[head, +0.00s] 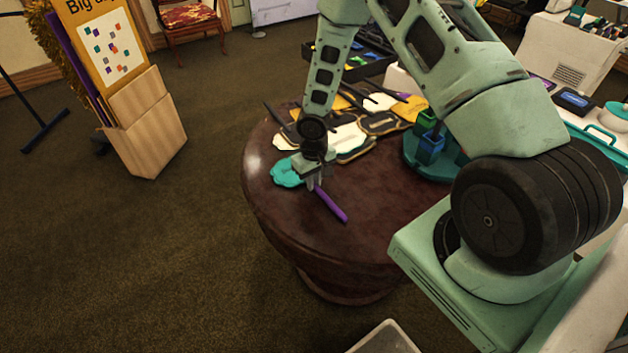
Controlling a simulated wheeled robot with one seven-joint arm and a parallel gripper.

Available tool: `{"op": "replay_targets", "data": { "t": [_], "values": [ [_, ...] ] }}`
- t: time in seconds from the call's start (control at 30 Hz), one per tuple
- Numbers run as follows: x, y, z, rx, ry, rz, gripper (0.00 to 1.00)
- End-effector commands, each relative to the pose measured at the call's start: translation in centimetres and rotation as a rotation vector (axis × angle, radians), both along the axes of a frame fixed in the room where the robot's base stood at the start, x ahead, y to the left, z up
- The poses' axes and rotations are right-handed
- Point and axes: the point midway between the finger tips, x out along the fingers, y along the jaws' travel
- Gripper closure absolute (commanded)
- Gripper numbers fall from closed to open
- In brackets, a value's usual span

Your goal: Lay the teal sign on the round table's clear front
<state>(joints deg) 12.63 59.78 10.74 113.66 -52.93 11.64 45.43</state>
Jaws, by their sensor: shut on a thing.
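The teal sign (286,174) has a wavy-edged plate and a purple handle (331,205). It is over the front left of the dark red round table (290,228), with the plate to the left and the handle slanting to the lower right. My gripper (314,183) points down and is shut on the sign near where plate and handle meet. The gripper hides that joint. The sign looks at or very near the table top; I cannot tell whether it touches.
Several other signs (349,138), white, black and yellow, lie across the table's back. A teal round stand (425,160) with blue and green cups is at the right. The table's front is bare. A wooden display stand (146,120) is on the floor at left.

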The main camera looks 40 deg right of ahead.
Motion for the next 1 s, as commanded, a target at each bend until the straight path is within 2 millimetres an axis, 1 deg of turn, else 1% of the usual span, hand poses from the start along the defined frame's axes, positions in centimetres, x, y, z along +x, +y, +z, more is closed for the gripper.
{"op": "replay_targets", "data": {
  "t": [0.27, 0.37, 0.4, 0.43, 0.47, 0.77, 0.87, 0.97, 1.0],
  "values": [
    [0.0, 0.0, -0.3, 0.000, -0.001, 0.001, 1.00],
    [0.0, 0.0, -0.6, 0.000, -0.001, 0.001, 1.00],
    [0.0, 0.0, -0.5, 0.000, -0.001, 0.001, 0.78],
    [0.0, 0.0, -0.5, 0.000, -0.001, 0.001, 0.70],
    [0.0, 0.0, -0.5, 0.000, -0.001, 0.001, 0.64],
    [0.0, 0.0, -0.3, 0.000, -0.001, 0.001, 0.64],
    [0.1, 0.0, 0.3, 0.000, -0.003, -0.001, 0.64],
    [0.1, -0.1, 1.9, 0.000, -0.004, -0.001, 0.64],
    [0.1, -0.1, 2.7, 0.000, -0.005, -0.002, 0.64]
  ]
}}
